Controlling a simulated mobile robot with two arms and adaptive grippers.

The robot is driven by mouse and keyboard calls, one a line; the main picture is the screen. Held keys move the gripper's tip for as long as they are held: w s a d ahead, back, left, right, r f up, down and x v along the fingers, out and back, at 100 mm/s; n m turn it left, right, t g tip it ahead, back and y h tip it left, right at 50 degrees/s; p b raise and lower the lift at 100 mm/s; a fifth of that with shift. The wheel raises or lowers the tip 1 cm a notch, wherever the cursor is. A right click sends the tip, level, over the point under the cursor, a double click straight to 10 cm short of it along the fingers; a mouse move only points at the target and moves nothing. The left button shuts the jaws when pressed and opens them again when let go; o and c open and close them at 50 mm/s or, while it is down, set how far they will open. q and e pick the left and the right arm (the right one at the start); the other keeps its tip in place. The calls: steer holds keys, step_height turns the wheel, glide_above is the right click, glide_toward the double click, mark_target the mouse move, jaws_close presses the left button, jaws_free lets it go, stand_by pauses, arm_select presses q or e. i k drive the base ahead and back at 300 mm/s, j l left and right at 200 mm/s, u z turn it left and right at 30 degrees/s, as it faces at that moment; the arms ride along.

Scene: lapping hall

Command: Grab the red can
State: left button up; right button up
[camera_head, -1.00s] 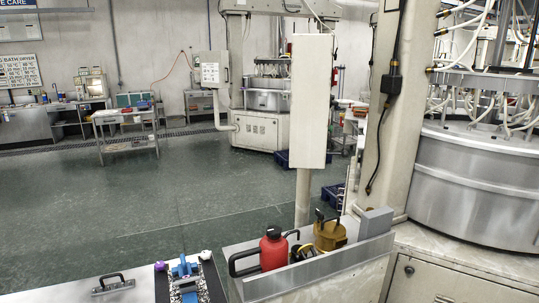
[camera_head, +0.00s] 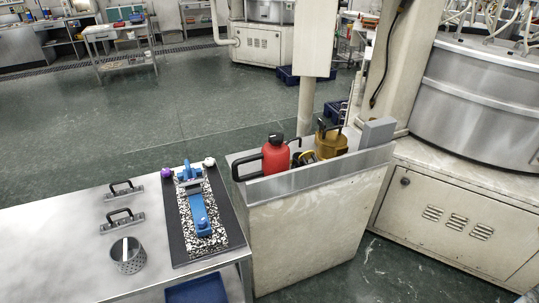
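Neither of my grippers is in view.
A metal table (camera_head: 70,245) at the lower left holds a dark mat (camera_head: 233,230) with a blue device, two handled plates and a perforated cup (camera_head: 128,256). A grey box (camera_head: 378,132) stands right of the cans. Green floor is open behind.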

mark_target(275, 158)
steer(key=i+l+u, duration=0.3)
steer(key=l+u, duration=0.3)
steer(key=i+l+u, duration=0.2)
steer(key=l+u, duration=0.45)
steer(key=l, duration=0.15)
steer(key=i, duration=0.05)
